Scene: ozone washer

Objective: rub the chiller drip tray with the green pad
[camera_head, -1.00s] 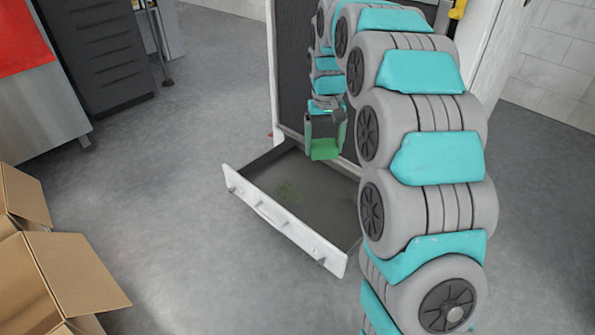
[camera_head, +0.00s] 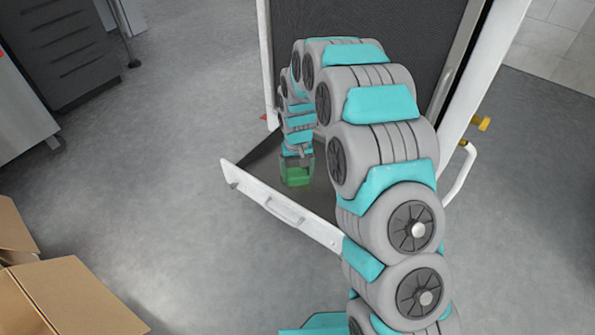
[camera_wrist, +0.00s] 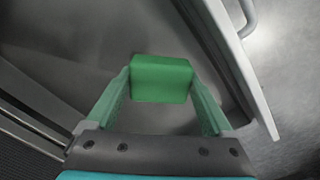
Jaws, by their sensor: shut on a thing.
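The chiller drip tray (camera_head: 255,160) is a dark pulled-out drawer with a white front panel, low at the foot of the chiller. My gripper (camera_head: 297,174) is down inside the tray and shut on the green pad (camera_head: 296,178). In the wrist view the pad (camera_wrist: 161,79) is a green block between my two fingers, over the dark tray floor (camera_wrist: 110,50). I cannot tell for sure whether the pad touches the floor. The green stain seen earlier on the tray floor is mostly hidden by my gripper and pad.
The white front panel with its handle (camera_head: 285,210) forms the tray's near wall. The chiller (camera_head: 365,40) stands behind, with a white door or side panel at right. Open cardboard boxes (camera_head: 60,295) lie at lower left. The grey floor (camera_head: 170,190) left of the tray is clear.

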